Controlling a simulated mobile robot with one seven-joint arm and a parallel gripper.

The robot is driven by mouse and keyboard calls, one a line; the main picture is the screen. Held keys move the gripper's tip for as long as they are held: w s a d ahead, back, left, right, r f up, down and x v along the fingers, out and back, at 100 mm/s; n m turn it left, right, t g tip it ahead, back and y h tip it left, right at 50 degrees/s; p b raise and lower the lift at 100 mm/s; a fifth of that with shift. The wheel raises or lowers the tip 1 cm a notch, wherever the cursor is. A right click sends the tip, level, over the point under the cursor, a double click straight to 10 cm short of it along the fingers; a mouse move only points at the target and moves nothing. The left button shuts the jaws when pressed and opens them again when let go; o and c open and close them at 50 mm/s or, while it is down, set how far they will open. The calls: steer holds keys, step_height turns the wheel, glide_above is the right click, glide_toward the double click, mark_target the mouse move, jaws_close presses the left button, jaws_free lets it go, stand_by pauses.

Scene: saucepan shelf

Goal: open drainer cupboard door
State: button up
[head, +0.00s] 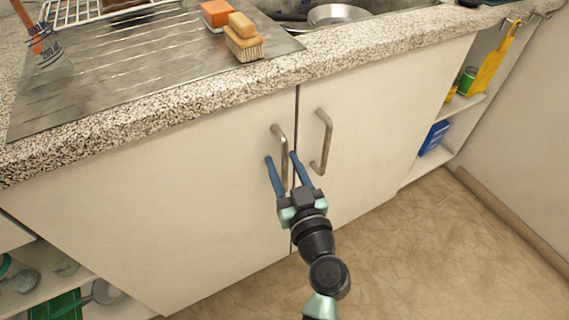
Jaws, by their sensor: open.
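The drainer cupboard door (160,200) is the cream left door under the metal drainer (110,65). It is closed, with a narrow seam between it and the right door (385,130). Its metal bar handle (279,135) stands upright near its right edge. My gripper (281,158) is open in front of this handle. In the picture, its two blue fingers lie on either side of the bar. I cannot tell whether either finger touches it. The handle's lower part is partly hidden by my gripper.
The right door's handle (323,140) stands close to the right of my gripper. The speckled counter edge (190,105) overhangs the doors. Open shelves lie at the lower left and far right. The tiled floor (400,250) in front is clear.

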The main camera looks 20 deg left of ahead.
jaws_close()
stand_by(1.4)
